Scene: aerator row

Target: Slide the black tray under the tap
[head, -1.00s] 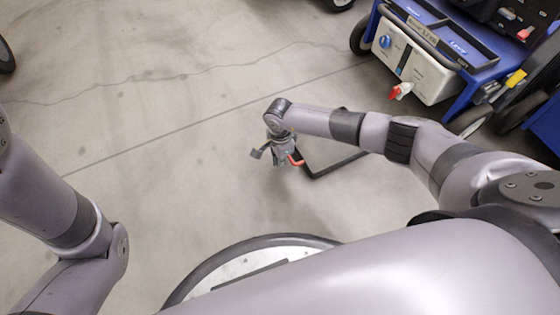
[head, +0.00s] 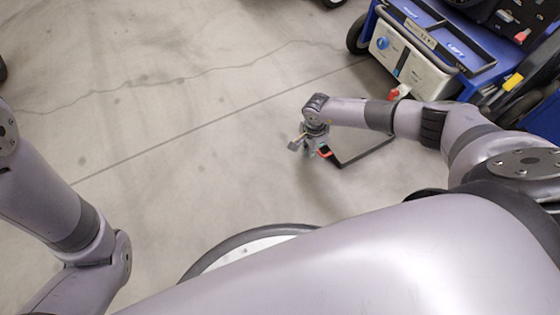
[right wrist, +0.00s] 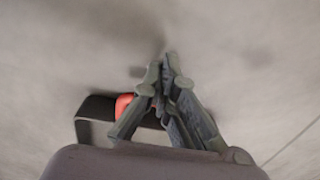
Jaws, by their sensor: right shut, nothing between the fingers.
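The black tray (head: 368,154) lies on the floor, its dark rim partly hidden behind my right forearm. The tap (head: 397,92), with a red part, sticks out from the white box on the blue cart, up and to the right of the tray. My right gripper (head: 309,151) points down at the tray's left side, shut and empty. In the right wrist view its fingers (right wrist: 160,72) are together, with the tray's dark edge (right wrist: 92,107) and a red piece (right wrist: 123,103) close beside them. I cannot tell whether they touch. My left gripper is out of view.
The blue cart (head: 469,73) with its white box (head: 407,63) stands at the upper right, wheels on the floor. The concrete floor (head: 190,90) to the left and between tray and cart is mostly clear.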

